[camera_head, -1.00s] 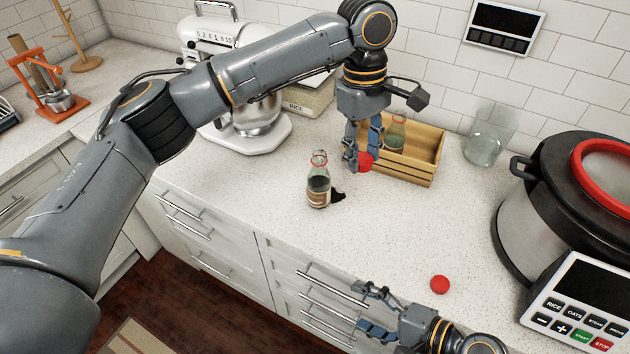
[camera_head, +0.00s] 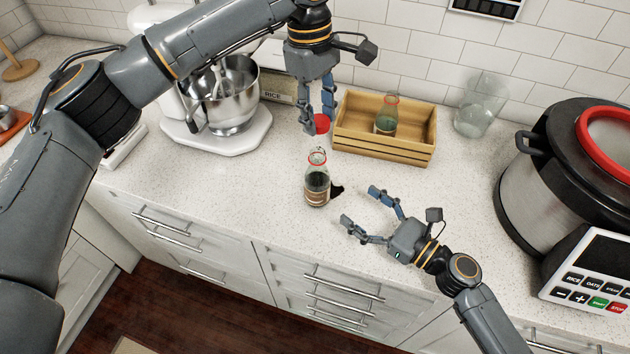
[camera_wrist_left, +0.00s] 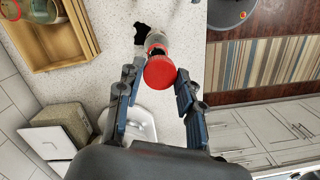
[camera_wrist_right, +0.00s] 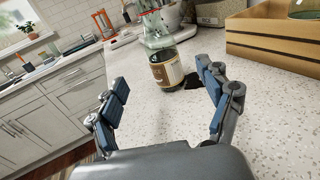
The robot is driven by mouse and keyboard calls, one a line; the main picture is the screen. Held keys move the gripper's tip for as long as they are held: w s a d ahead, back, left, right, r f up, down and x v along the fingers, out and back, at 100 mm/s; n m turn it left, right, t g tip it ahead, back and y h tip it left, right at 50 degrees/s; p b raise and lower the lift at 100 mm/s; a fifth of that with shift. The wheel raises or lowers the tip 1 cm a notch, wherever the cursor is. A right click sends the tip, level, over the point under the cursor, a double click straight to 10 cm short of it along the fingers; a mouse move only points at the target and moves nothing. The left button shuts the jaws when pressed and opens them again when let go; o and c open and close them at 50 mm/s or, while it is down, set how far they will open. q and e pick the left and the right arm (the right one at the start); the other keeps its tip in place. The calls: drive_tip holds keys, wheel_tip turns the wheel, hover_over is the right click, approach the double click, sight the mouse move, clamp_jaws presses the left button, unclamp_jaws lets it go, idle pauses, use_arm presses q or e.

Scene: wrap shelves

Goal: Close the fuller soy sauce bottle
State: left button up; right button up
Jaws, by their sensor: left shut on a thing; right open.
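My left gripper (camera_head: 318,118) is shut on a red cap (camera_head: 322,125), above and slightly behind an uncapped glass bottle (camera_head: 317,186) with a brown label. The cap (camera_wrist_left: 160,72) shows between the fingers in the left wrist view, hiding part of the bottle beyond. The bottle stands upright on the counter. My right gripper (camera_head: 361,206) is open and empty, to its right and nearer the front; the bottle (camera_wrist_right: 165,70) shows ahead, between the fingers, in the right wrist view. A second bottle (camera_head: 386,116) with dark liquid stands in the wooden crate (camera_head: 384,151).
A dark spill (camera_head: 337,190) lies beside the standing bottle. A stand mixer (camera_head: 222,133) is at the left, a glass (camera_head: 478,108) behind right, and a large cooker (camera_head: 560,170) at the right. The counter's front edge is close to the bottle.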

sight(327, 183)
use_arm(q)
drive_tip(key=shift+w+a+f, duration=0.1)
drive_tip(key=shift+w+a, duration=0.05)
use_arm(e)
drive_tip(key=x, duration=1.2)
drive_tip(key=shift+w+a, duration=0.1)
drive_tip(key=shift+a, duration=0.05)
drive_tip(key=shift+c, duration=0.2)
clamp_jaws()
use_arm(q)
drive_tip(key=shift+f, duration=2.5)
drive_tip(key=shift+f, duration=0.85)
drive_tip(key=shift+f, duration=0.6)
